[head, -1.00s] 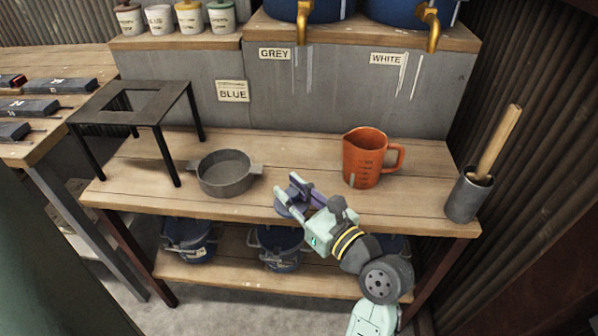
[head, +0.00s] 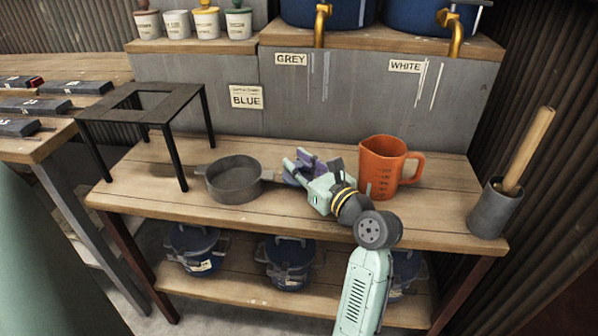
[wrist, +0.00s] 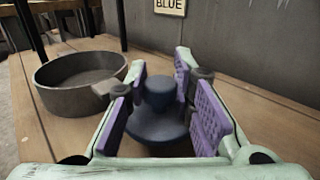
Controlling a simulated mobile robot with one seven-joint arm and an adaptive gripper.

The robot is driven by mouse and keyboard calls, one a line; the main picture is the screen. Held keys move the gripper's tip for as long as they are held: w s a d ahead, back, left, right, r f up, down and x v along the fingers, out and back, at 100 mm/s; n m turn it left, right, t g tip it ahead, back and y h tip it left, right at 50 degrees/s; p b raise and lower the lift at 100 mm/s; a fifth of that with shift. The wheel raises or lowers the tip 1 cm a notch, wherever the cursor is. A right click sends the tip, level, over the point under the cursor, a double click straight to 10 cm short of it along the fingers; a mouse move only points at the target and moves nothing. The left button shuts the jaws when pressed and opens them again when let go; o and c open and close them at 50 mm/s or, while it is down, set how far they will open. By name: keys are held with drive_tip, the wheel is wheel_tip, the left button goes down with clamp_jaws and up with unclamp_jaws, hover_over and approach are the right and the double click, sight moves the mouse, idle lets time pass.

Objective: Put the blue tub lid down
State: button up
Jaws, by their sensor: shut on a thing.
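The blue tub lid (wrist: 157,126) is a dark blue disc with a round knob (wrist: 159,90), between the purple finger pads in the wrist view. My gripper (head: 303,163) is shut on it over the workbench (head: 330,222), between the grey pan and the orange jug. In the head view the fingers hide most of the lid. The lid looks roughly level and low over the boards; I cannot tell whether it touches them.
The grey two-handled pan (head: 235,184) stands just left of my gripper, the orange jug (head: 383,168) close on the right. A black stand (head: 150,105) is at the left, a grey pot with a wooden handle (head: 495,208) far right. Blue tubs (head: 290,262) sit on the lower shelf.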

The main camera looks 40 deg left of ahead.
wheel_tip(320, 180, down, 2)
drive_tip(key=shift+f, duration=0.1)
drive_tip(key=o, duration=0.9)
